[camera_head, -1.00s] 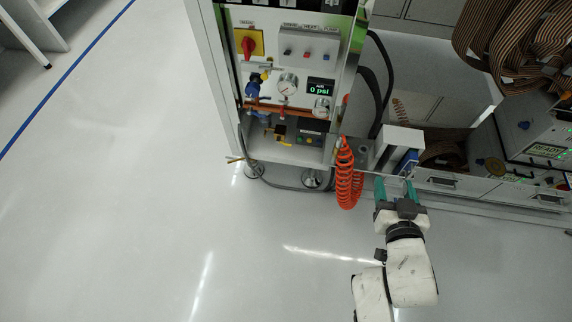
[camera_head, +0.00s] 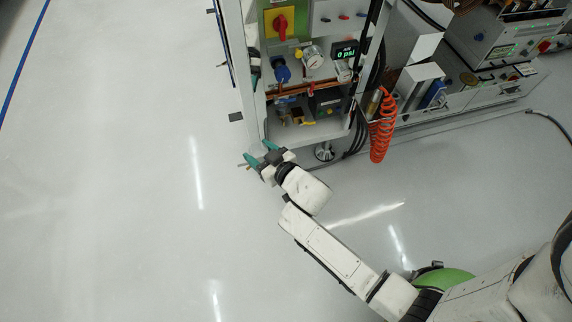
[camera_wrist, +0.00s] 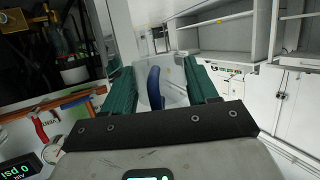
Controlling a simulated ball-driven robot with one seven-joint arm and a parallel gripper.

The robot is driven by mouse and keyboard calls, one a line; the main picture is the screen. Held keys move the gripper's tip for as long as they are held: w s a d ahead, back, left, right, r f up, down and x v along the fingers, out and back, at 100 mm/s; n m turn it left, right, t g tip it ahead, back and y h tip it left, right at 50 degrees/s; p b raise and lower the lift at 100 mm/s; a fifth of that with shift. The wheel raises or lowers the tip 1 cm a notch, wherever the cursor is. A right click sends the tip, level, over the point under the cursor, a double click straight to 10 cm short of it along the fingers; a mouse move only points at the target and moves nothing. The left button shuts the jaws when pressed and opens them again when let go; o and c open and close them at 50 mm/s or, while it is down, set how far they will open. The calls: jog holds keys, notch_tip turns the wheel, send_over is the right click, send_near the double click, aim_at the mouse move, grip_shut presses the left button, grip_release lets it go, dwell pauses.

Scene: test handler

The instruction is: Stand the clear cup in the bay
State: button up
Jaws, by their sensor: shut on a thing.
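My gripper (camera_head: 260,154) has teal fingers and is held low in front of the test handler's lower left corner. In the wrist view my gripper (camera_wrist: 162,90) is shut on the clear cup (camera_wrist: 172,92), which sits between the fingers. A dark blue curved strip shows in or through the cup; I cannot tell which. The cup is too faint to make out in the head view. The handler's open lower compartment (camera_head: 318,132) is just right of my gripper, with small brass and dark fittings inside. I cannot tell whether it is the bay.
The handler's front carries a red knob on a yellow plate (camera_head: 282,22), a gauge (camera_head: 313,56) and a small display (camera_head: 345,51). An orange coiled hose (camera_head: 382,128) hangs at its right. Grey cabinets (camera_head: 470,98) stand further right. The floor at left and in front is clear.

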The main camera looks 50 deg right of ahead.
aim_at(285, 135)
jog(key=s+d+f+m+h+b, duration=0.2)
jog(key=s+d+f+b, duration=0.2)
jog(key=d+f, duration=0.7)
notch_tip(285, 135, down, 4)
jog(key=shift+d+h, duration=0.15)
jog(key=shift+h, duration=0.25)
jog(key=shift+s, duration=0.1)
jog(key=shift+d, duration=0.1)
jog(key=shift+w+d+f+b, duration=0.2)
jog(key=shift+w+d+b, duration=0.6)
jog(key=shift+w+d, duration=0.8)
jog(key=shift+w+d+f+b, duration=0.2)
jog(key=shift+w+d+b, duration=0.7)
jog(key=shift+w, duration=1.35)
jog(key=shift+w+d+f+b, duration=0.2)
jog(key=shift+w+d+b, duration=0.5)
jog(key=shift+w+d, duration=0.95)
jog(key=shift+w+a, duration=0.3)
jog(key=shift+a, duration=0.05)
jog(key=shift+f, duration=0.25)
jog(key=o, duration=0.9)
